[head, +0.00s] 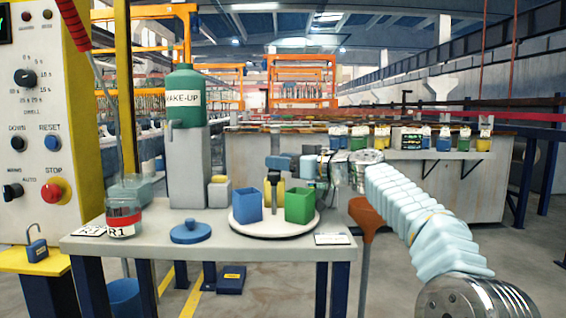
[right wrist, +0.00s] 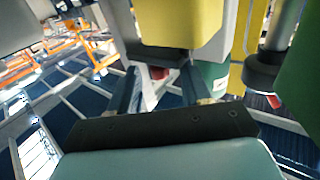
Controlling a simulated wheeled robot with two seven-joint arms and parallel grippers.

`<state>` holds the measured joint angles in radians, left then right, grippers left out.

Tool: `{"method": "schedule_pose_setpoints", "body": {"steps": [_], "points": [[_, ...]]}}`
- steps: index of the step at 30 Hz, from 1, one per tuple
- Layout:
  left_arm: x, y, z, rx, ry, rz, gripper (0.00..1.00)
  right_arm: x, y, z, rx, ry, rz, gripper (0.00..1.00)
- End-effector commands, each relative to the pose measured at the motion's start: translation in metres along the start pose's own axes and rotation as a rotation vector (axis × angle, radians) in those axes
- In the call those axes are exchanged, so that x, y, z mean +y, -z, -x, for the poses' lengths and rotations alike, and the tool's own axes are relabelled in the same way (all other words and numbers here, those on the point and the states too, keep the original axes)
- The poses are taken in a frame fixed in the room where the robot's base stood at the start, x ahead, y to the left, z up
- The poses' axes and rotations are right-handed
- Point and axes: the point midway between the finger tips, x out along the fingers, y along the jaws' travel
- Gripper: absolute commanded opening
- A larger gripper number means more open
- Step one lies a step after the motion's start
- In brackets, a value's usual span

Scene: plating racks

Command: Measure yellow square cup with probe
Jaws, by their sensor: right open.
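The yellow square cup (head: 281,186) stands toward the back of a round white turntable (head: 262,229), partly hidden by a dark upright post (head: 273,193). A blue square cup (head: 247,206) and a green square cup (head: 300,206) stand in front of it. In the right wrist view the yellow cup (right wrist: 178,22) is close ahead of the open fingers (right wrist: 160,86); contact cannot be told. A thin rod with a red handle (head: 73,25), seemingly the probe, leans at the jar (head: 124,208). My left gripper is out of view.
The grey table (head: 190,243) also bears a blue lid (head: 191,232), a grey pedestal (head: 189,165) with a green make-up tank (head: 185,97), and a white card (head: 333,239). A control panel (head: 35,120) stands at the left. The table's front middle is mostly clear.

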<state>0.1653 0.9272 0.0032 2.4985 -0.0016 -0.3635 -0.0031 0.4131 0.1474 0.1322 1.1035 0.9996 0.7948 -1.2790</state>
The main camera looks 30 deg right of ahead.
Motion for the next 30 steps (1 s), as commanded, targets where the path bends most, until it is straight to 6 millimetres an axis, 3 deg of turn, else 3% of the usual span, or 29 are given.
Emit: {"method": "schedule_pose_setpoints", "body": {"steps": [5,12,18,24,30], "points": [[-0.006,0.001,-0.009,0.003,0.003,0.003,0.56,0.001,-0.003,0.022,0.001,-0.003,0.001,0.48],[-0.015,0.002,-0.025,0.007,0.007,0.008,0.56,0.001,-0.004,0.081,0.0,-0.005,0.002,0.48],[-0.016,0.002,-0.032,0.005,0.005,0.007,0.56,0.0,-0.002,0.12,-0.001,-0.002,0.001,0.48],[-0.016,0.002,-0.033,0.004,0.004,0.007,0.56,0.0,-0.001,0.136,-0.001,-0.001,0.0,0.48],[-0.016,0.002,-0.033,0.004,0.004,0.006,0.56,0.0,-0.001,0.138,-0.001,0.0,-0.001,0.48]]}}
